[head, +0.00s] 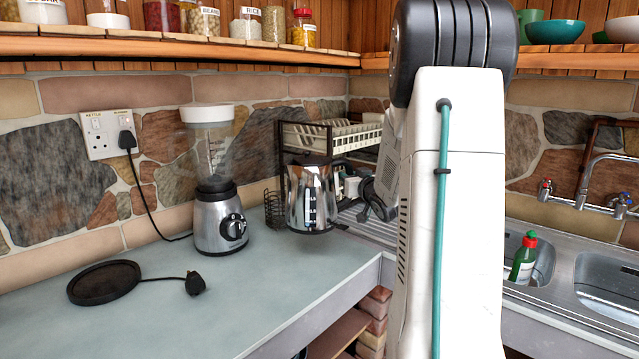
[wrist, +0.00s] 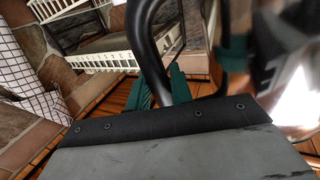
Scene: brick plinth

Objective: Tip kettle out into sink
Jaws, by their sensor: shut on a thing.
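In the wrist view, the kettle (wrist: 286,85) is blurred at the right edge. My gripper (wrist: 203,72) has its teal fingers shut on the kettle's black handle (wrist: 148,50). My arm hides most of the gripper in the head view. The steel sink (head: 607,279) is at the right, with two bowls partly in view. I cannot tell the kettle's contents.
A blender (head: 218,190) stands left of the kettle. A dish rack (head: 345,135) is behind it. A tap (head: 590,185) rises behind the sink, and a green bottle (head: 523,260) stands in the left bowl.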

